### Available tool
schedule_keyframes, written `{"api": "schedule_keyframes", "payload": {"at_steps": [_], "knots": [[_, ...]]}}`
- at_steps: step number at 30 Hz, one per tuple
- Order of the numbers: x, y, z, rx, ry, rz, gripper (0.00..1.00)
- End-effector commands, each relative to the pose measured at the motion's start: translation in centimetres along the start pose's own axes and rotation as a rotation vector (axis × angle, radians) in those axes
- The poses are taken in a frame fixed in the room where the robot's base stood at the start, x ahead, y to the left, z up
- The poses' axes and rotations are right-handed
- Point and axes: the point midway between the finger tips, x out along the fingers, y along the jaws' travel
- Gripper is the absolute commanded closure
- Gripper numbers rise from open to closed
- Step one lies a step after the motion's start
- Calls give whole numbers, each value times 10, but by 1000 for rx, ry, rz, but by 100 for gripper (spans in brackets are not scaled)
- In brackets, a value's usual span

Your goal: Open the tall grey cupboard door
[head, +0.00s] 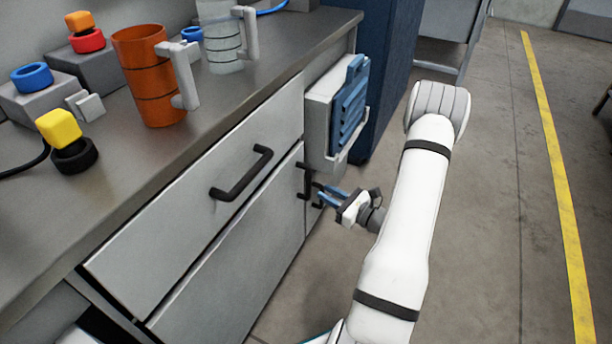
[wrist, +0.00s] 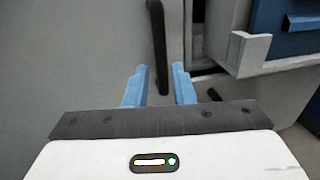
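The grey cupboard door (head: 240,262) is the lower front panel under a drawer in the head view, and looks closed. It fills the left of the wrist view (wrist: 80,50). A black upright bar handle (wrist: 157,45) stands near its right edge. Dark handle parts also show in the head view (head: 303,181), partly hidden beside my gripper. My gripper (head: 329,194) is at the handle's height. Its two blue fingers (wrist: 160,80) are apart, with the handle's lower end between them in the wrist view. I cannot tell whether they touch it.
A drawer (head: 200,235) with a black handle sits above the door. A light grey holder (head: 319,125) with a blue slatted piece (head: 350,105) juts out above my gripper. The worktop holds an orange cup (head: 150,75). Floor to the right is clear, with a yellow line (head: 560,180).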

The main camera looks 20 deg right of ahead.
Motion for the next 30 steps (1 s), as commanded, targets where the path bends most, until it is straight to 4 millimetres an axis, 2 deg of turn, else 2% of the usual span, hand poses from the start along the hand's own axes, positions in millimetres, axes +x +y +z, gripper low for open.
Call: {"api": "schedule_keyframes", "payload": {"at_steps": [9, 15, 26, 30], "knots": [[43, -2, -2, -2, -2, -6, 77], [65, -4, -1, -1, 0, -12, 77], [70, -5, 0, 0, 0, -15, 77], [70, -5, 0, 0, 0, -16, 89]]}}
